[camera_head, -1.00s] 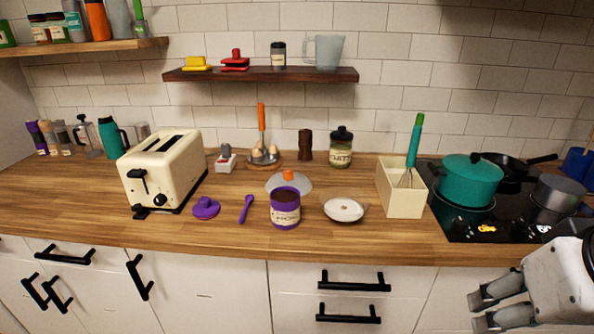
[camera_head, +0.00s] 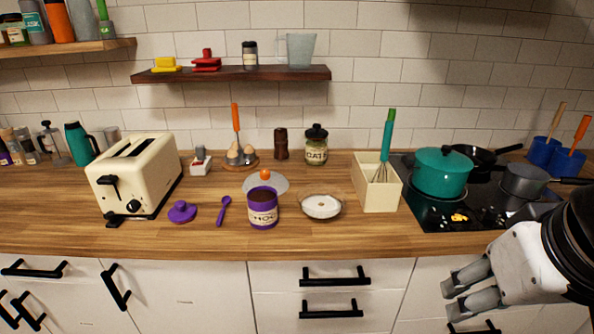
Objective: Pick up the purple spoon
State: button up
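The purple spoon (camera_head: 223,211) lies flat on the wooden counter, between a purple lid (camera_head: 182,212) on its left and a purple jar (camera_head: 263,208) on its right. Its bowl end is toward the back and its handle points toward the front edge. My gripper (camera_head: 458,290) is at the lower right, in front of the drawers and below the counter edge, far to the right of the spoon. Its two grey fingers point left with a gap between them, and nothing is between them.
A cream toaster (camera_head: 135,178) stands left of the lid. A glass bowl (camera_head: 321,206), a cream box (camera_head: 377,184) with a whisk and a black stove (camera_head: 465,212) with a teal pot (camera_head: 441,172) stand to the right. The counter strip in front of the spoon is clear.

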aim_at(225, 199)
jog(key=i+j, duration=0.5)
jog(key=j, duration=0.2)
jog(key=i+j+u, duration=0.1)
jog(key=i+j, duration=0.45)
jog(key=j, duration=0.15)
